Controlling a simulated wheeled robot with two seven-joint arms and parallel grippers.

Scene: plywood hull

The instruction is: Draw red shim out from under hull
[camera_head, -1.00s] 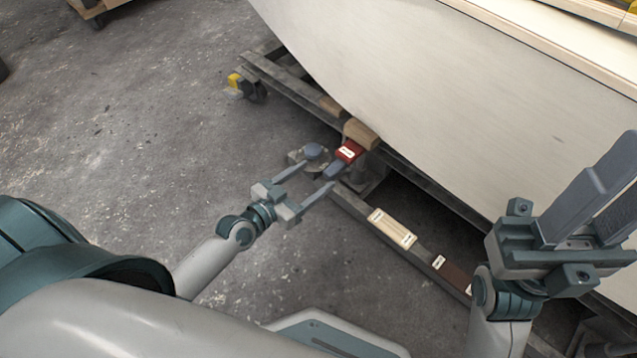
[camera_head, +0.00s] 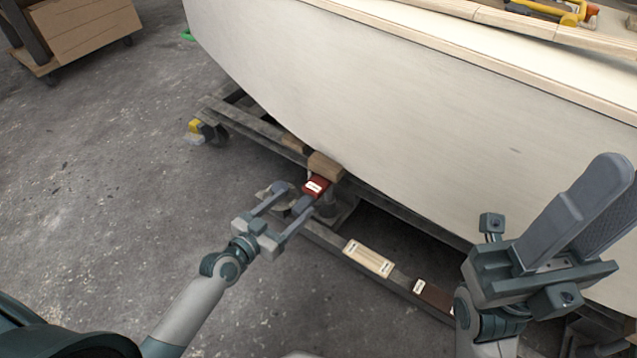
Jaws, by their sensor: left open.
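The red shim (camera_head: 316,187) with a white label sits under a wooden block (camera_head: 325,167) at the lower edge of the pale plywood hull (camera_head: 370,110). Only its outer end shows; the rest is hidden beneath. My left gripper (camera_head: 293,195) is open and empty just in front of that end. Its right fingertip appears close to the shim's near edge; I cannot tell whether they touch. My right gripper (camera_head: 597,213) is raised at the right, in front of the hull, with nothing visible in it; the gap between its fingers is unclear.
The hull rests on a dark wheeled cradle (camera_head: 255,125) with a yellow-marked caster (camera_head: 194,126). A pale labelled piece (camera_head: 369,258) and a dark brown labelled piece (camera_head: 433,297) lie along a lower beam. A wooden cart (camera_head: 85,35) stands far left. The left floor is clear.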

